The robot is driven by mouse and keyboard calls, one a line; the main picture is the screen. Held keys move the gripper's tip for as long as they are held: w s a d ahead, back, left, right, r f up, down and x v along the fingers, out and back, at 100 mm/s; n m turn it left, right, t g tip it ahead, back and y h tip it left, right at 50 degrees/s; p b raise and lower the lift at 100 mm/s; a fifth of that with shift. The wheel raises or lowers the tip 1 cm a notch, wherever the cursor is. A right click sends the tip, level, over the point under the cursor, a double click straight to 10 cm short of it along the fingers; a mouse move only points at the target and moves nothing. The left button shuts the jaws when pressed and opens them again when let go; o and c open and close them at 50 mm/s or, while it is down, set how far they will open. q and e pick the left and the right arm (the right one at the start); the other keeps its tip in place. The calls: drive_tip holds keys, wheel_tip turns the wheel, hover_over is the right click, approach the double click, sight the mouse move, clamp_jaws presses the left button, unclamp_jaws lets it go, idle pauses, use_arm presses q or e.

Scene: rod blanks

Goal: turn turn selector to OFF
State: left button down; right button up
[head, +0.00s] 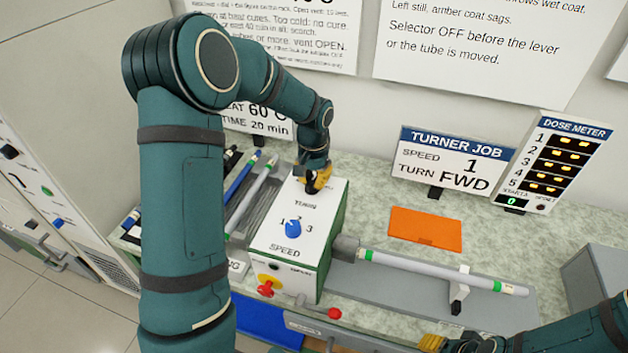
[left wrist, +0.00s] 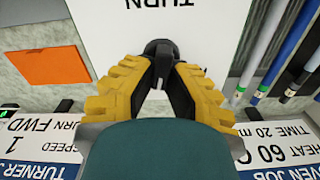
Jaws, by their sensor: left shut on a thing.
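The turn selector (left wrist: 160,52) is a black knob on top of the white and green turner box (head: 276,238), above the printed word TURN. My left gripper (head: 318,183) is over the back of the box top. In the left wrist view its yellow fingers (left wrist: 158,85) are shut on the black knob. The fingers and wrist hide which mark the selector points to. The blue speed knob (head: 293,229) stands nearer on the same box. My right gripper (head: 432,343) is at the bottom edge of the head view, partly cut off, and its jaws are unclear.
A white tube with green bands (head: 440,271) reaches right from the turner to a support (head: 459,290). A red-knobbed lever (head: 334,313) sticks out at the front. An orange mat (head: 426,229), the turner job sign (head: 452,165) and a dose meter (head: 555,162) are behind. Rods lie left.

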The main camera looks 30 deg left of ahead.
sight(313, 179)
use_arm(q)
drive_tip(key=shift+n, duration=1)
drive_tip(key=c, duration=1)
unclamp_jaws()
wheel_tip(313, 179, up, 12)
